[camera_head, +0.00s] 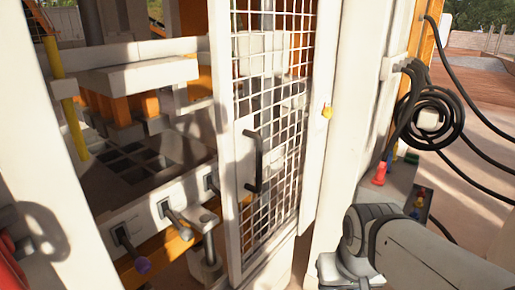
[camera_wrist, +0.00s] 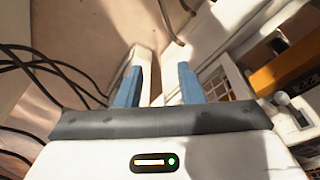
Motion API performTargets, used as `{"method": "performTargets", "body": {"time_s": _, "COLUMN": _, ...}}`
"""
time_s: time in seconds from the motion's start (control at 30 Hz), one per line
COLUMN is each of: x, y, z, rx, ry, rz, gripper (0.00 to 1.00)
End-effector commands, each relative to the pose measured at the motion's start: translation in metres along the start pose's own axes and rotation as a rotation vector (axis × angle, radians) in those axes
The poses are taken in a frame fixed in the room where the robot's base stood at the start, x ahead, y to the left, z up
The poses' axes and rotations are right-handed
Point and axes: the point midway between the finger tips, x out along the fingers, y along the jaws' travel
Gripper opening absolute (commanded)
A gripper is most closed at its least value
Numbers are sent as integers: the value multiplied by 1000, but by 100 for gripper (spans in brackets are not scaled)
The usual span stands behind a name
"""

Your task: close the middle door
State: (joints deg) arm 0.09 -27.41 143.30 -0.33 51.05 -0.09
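The middle door (camera_head: 228,150) is a white-framed wire mesh panel. It stands partly open, swung out from the press on its right-hand side. A dark bar handle (camera_head: 253,160) is on its left frame edge. My arm is at the bottom right of the head view, right of the door, and its gripper is out of that frame. In the wrist view my gripper (camera_wrist: 160,78) has two blue fingers spread apart with nothing held between them. A grey curved bar (camera_wrist: 170,22) shows beyond the fingers; I cannot tell whether it is the door handle.
The press opening, with a white block (camera_head: 138,76) and levers (camera_head: 178,222) along its front beam, lies left of the door. A white post (camera_head: 350,110) stands right of the door. Coiled black cables (camera_head: 430,118) hang right of the post, above a box with coloured buttons (camera_head: 380,174).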

Motion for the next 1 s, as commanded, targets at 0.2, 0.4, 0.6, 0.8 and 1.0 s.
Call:
{"method": "performTargets", "body": {"time_s": 0.2, "x": 0, "y": 25, "z": -49, "rx": -22, "ry": 171, "rz": 66, "gripper": 34}}
{"method": "performTargets", "body": {"time_s": 0.4, "x": -13, "y": 35, "z": -138, "rx": -91, "ry": 514, "rz": 113, "gripper": 34}}
{"method": "performTargets", "body": {"time_s": 0.6, "x": -38, "y": 2, "z": -206, "rx": -227, "ry": 841, "rz": -12, "gripper": 34}}
{"method": "performTargets", "body": {"time_s": 0.8, "x": -71, "y": -48, "z": -238, "rx": -361, "ry": 1108, "rz": -246, "gripper": 34}}
{"method": "performTargets", "body": {"time_s": 1.0, "x": -96, "y": -87, "z": -236, "rx": -446, "ry": 1244, "rz": -492, "gripper": 34}}
